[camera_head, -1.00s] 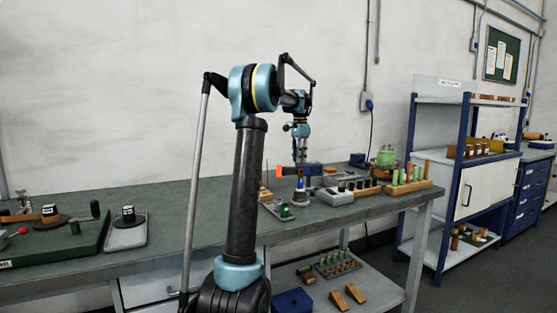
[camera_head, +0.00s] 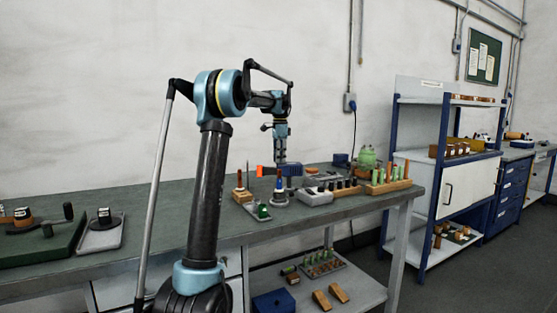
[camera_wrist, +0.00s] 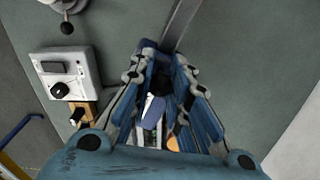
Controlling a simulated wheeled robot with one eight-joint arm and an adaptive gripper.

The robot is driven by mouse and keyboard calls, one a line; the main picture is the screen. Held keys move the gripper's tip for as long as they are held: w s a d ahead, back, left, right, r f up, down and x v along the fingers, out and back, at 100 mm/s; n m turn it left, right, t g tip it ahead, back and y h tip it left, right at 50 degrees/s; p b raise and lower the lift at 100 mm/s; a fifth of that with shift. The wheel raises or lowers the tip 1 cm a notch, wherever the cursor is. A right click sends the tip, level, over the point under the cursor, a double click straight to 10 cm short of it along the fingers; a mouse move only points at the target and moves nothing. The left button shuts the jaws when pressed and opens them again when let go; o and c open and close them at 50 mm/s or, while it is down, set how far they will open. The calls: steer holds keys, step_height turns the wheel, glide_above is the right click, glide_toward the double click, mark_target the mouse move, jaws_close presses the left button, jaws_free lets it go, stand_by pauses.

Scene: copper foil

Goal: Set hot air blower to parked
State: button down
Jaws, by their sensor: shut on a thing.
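The hot air blower (camera_head: 292,170), a blue body with an orange end (camera_head: 259,170), is at my gripper (camera_head: 281,159) above the workbench. My gripper points down from the arm and is shut on the blower. In the wrist view, blue and dark parts of the blower (camera_wrist: 153,108) show between my fingers (camera_wrist: 162,62), with a bit of orange (camera_wrist: 172,144) lower down. The fingers hide much of it. A grey round-based stand with a blue upper part (camera_head: 279,197) is just below the blower in the head view. I cannot tell whether they touch.
A white box with dark controls (camera_head: 316,196) is right of the stand; it also shows in the wrist view (camera_wrist: 82,67). A tray with a green piece (camera_head: 262,212) and a wooden block with green rods (camera_head: 388,187) are close by. Bare bench (camera_head: 165,210) lies left.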

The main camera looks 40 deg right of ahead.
steer(key=c, duration=1.5)
jaws_free()
steer(key=shift+w+r, duration=0.1)
steer(key=shift+o, duration=0.2)
step_height(320, 180, up, 12)
